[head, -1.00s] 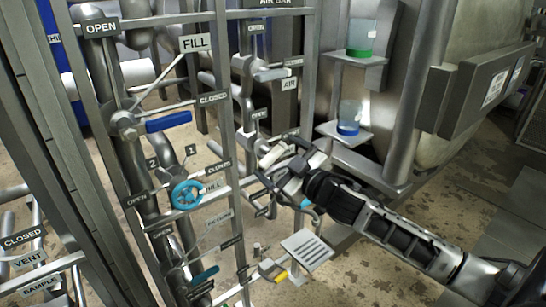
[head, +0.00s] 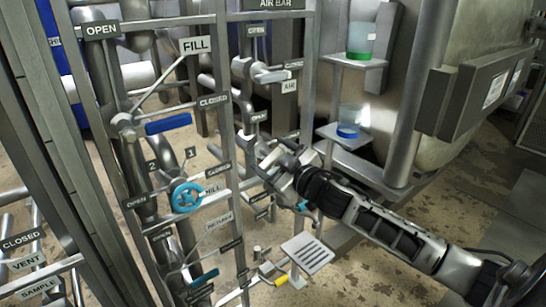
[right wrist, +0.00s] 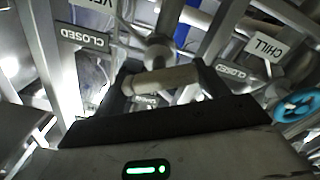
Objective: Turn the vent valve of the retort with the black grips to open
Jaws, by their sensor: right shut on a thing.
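My right gripper (head: 274,166) reaches in from the right to the pipe frame, right of the blue handwheel. In the right wrist view its two dark fingers are shut on a short pale grey valve handle (right wrist: 165,79), one finger at each end. A pipe fitting (right wrist: 159,47) lies just behind the handle. A cut-off sign (right wrist: 98,4) beginning "VE" and a CLOSED sign (right wrist: 82,38) are up and left of it. In the head view the gripper mostly hides this handle. I cannot make out black grips on it. My left gripper is not in view.
A blue handwheel (head: 187,196), a blue lever (head: 168,124) and a teal lever (head: 204,278) are on the pipe frame to the left. Shelves with a green-based jar (head: 361,40) and a blue-based jar (head: 348,121) are above the gripper. A slotted plate (head: 307,254) is below.

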